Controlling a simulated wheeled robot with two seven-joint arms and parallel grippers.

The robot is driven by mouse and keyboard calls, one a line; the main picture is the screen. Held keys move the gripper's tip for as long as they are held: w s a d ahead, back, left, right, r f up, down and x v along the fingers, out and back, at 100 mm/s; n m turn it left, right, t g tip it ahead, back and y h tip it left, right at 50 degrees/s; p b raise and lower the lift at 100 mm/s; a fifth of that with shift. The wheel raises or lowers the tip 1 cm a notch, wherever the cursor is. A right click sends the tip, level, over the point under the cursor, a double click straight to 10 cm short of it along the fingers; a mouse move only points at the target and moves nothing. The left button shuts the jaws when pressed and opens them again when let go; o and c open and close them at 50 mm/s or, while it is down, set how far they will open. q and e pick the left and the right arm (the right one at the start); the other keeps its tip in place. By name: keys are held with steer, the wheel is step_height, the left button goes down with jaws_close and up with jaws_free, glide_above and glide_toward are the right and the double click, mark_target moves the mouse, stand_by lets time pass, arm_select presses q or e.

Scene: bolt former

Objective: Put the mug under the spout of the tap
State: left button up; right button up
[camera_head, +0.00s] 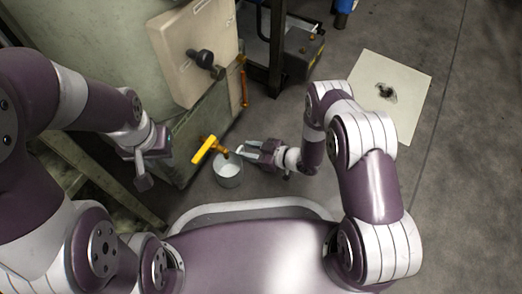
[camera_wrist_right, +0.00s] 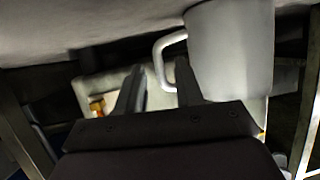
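The pale grey mug (camera_head: 228,178) is upright in the middle of the head view. The tap has a yellow handle (camera_head: 205,149) and a brass spout (camera_head: 222,151). The spout's end shows at the mug's far rim; I cannot tell the height gap. My right gripper (camera_head: 249,150) is open beside the mug. In the right wrist view the mug (camera_wrist_right: 236,50) is at the upper right, and its handle (camera_wrist_right: 161,62) reaches between the fingers (camera_wrist_right: 160,82), which are apart. Whether a finger touches the handle is unclear. My left gripper (camera_head: 146,168) is at the left, away from the mug; its fingers are unclear.
A beige box (camera_head: 185,65) with a dark knob is on the large grey-green machine (camera_head: 90,55) at the left, behind the tap. A dark wheeled unit (camera_head: 290,50) stands at the back. A pale stained sheet (camera_head: 405,75) lies on the floor at right.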

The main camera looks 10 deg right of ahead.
steer(key=p+v, duration=0.6)
steer(key=v, duration=0.5)
steer(key=w+d+r+m+h, duration=0.4)
steer(key=w+d+r+h, duration=0.55)
steer(key=r, duration=0.35)
steer(key=s+r+m+g+h, duration=0.3)
steer(key=s+r+m, duration=0.2)
steer(key=s+r, duration=0.6)
steer(key=s+a+r+m+g, duration=0.1)
steer(key=s+r+m+g, duration=0.1)
steer(key=s+r, duration=0.4)
steer(key=shift+s+a+r+m+y, duration=0.2)
steer(key=shift+s+a+m+y, duration=0.15)
steer(key=shift+s, duration=0.85)
